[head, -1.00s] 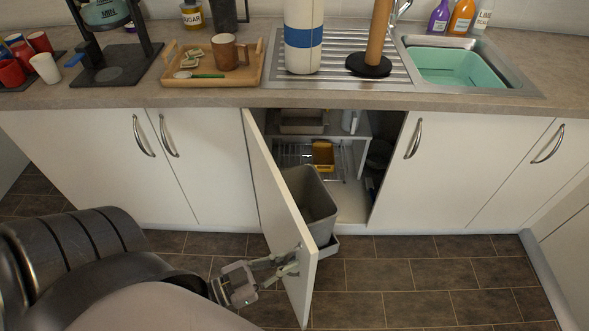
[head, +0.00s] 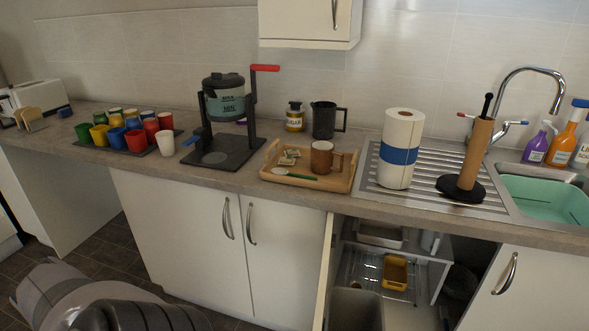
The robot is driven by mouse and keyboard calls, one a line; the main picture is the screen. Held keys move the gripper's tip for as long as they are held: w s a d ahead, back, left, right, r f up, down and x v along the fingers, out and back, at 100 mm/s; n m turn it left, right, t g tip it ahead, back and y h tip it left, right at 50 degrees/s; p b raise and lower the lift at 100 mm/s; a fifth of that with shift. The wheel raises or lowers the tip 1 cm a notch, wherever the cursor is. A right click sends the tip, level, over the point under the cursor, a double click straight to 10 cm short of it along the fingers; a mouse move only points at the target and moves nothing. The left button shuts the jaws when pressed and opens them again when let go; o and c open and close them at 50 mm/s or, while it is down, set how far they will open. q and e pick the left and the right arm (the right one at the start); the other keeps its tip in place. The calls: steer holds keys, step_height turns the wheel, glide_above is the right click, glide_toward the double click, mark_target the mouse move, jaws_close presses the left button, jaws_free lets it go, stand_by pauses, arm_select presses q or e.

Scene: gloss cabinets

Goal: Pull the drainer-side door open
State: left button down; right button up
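The drainer-side door (head: 326,270) stands open below the draining board (head: 369,180), seen nearly edge-on in the head view. Its lower part and its handle are out of the picture. The open cabinet shows a grey bin (head: 355,308), a wire rack with a yellow container (head: 395,272), and a shelf with a grey tray (head: 380,234). Part of my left arm shows at the lower left, but its gripper is outside the picture. My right gripper is not in view.
A closed door with a handle (head: 507,274) is right of the opening, and a closed pair (head: 190,235) is left. The worktop holds a wooden tray (head: 343,183), a paper roll (head: 400,150), a roll holder (head: 470,170), a dispenser stand (head: 222,155) and several coloured cups.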

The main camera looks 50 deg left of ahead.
arm_select(q)
steer(key=shift+s+f, duration=0.15)
steer(key=c, duration=1.7)
jaws_free()
steer(key=v, duration=1.2)
